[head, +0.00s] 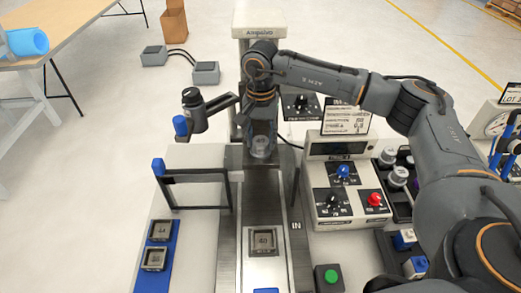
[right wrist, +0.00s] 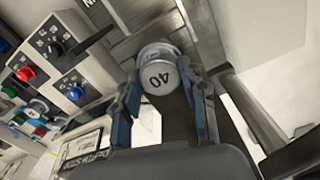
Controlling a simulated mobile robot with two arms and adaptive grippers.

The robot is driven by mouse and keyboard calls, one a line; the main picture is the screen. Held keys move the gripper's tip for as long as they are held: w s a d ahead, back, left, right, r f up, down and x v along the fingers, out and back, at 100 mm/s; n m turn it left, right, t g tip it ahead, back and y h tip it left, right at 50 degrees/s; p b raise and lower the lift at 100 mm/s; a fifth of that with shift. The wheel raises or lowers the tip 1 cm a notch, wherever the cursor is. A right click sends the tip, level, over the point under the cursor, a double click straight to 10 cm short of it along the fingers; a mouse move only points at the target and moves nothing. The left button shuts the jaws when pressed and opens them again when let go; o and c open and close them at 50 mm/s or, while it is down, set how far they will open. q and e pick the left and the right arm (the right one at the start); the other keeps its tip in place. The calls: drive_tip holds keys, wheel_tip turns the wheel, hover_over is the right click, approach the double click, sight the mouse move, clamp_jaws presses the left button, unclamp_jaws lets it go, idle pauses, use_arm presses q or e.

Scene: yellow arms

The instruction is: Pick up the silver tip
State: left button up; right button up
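The silver tip (right wrist: 158,75) is a short metal cylinder marked 40. In the right wrist view it sits between the two fingertips of my right gripper (right wrist: 160,82), one finger against each side. In the head view the tip (head: 261,147) shows at the lower end of my right gripper (head: 261,138), under the head of the pale upright machine (head: 260,24) and above its metal bed. The fingers look shut on it. Whether its far end touches the machine is hidden. My left gripper is not in view.
A square metal block (head: 263,241) lies on the bed. A blue tray (head: 158,246) with similar blocks is at left.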

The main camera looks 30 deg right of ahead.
clamp_jaws()
drive_tip(key=shift+r, duration=0.15)
drive_tip(key=shift+w+r+b, duration=0.1)
drive_tip(key=shift+r+b, duration=0.25)
drive_tip(key=shift+r, duration=0.3)
wheel_tip(320, 180, up, 26)
drive_tip(key=b, duration=0.1)
drive_tip(key=shift+r, duration=0.25)
